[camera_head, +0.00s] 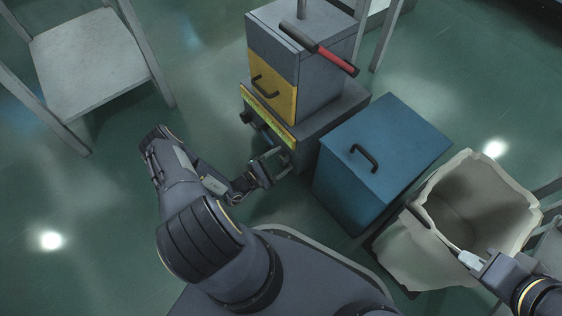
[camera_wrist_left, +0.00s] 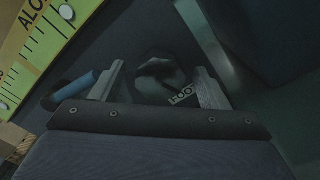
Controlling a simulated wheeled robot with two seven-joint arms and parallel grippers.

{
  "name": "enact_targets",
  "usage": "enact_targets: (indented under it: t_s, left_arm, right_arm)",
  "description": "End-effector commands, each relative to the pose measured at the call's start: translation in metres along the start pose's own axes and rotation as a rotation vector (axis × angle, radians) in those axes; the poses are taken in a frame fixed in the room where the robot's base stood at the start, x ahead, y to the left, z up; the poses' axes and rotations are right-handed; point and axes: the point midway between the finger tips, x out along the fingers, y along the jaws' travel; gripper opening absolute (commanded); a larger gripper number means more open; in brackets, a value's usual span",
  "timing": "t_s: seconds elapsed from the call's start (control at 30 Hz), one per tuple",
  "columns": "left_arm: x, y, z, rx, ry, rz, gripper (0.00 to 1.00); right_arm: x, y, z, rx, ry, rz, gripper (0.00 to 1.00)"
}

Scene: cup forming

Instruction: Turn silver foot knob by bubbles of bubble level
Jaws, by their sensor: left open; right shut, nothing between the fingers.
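In the head view my left gripper (camera_head: 274,165) is at the machine's lower front, and the knob cannot be made out. The bubble level (camera_wrist_left: 38,45) is a yellow-green marked strip with pale round bubbles; it also shows in the head view (camera_head: 268,119). My right gripper (camera_head: 468,259) is shut and empty by the bin.
A blue cabinet (camera_head: 385,150) stands close right of my left gripper. A pale bin (camera_head: 400,260) stands at right, a chair (camera_head: 90,60) at left.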

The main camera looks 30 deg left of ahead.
Motion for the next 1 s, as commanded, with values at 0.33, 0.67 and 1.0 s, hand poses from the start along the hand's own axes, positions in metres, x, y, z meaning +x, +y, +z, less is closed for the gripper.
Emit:
enact_targets:
  t_s: [0.33,0.67,1.0]
  left_arm:
    - [0.006,0.0002,0.0006,-0.001,0.0,-0.001,0.69]
    - [0.0057,0.0001,0.0006,-0.001,0.0,-0.001,0.25]
    - [0.0054,0.0,0.0002,-0.047,0.0,0.0,0.24]
  right_arm:
    - [0.0013,0.0006,0.0007,0.0,0.0,0.0,0.0]
    - [0.0013,0.0006,0.0007,0.0,0.0,0.0,0.0]
    - [0.0022,0.001,0.0011,0.0,0.0,0.0,0.0]
